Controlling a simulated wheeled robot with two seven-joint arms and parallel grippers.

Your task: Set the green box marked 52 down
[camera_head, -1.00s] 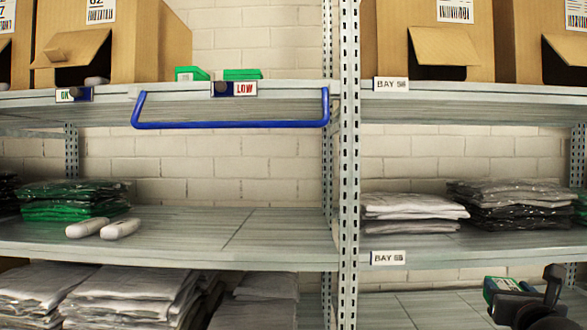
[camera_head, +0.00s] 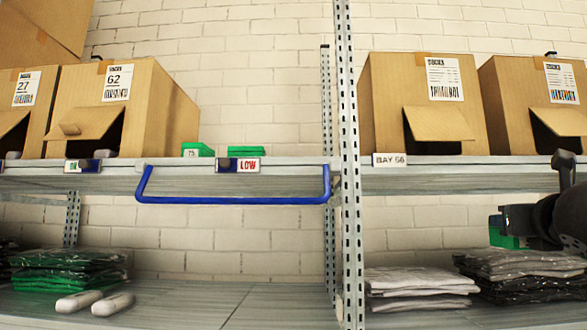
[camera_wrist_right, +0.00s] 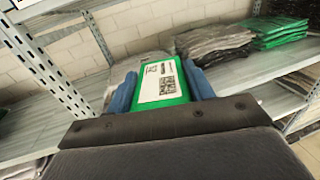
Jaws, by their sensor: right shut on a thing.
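My right gripper (camera_head: 512,222) is at the right of the head view, in front of the bay between the upper and middle shelves. It is shut on a green box; part of the green box (camera_head: 498,238) shows beside the dark gripper. In the right wrist view, the green box (camera_wrist_right: 163,84) sits between two blue fingers, with a white label facing the camera. The number on the label is too small to read. My left gripper is not in view.
Two green boxes (camera_head: 197,150) (camera_head: 246,151) sit on the upper left shelf behind a blue rail (camera_head: 235,200) and a LOW tag (camera_head: 248,165). Cardboard boxes (camera_head: 420,100) stand on the upper right shelf. Folded garments (camera_head: 418,283) lie on the middle shelf, with bare space at left centre (camera_head: 205,297).

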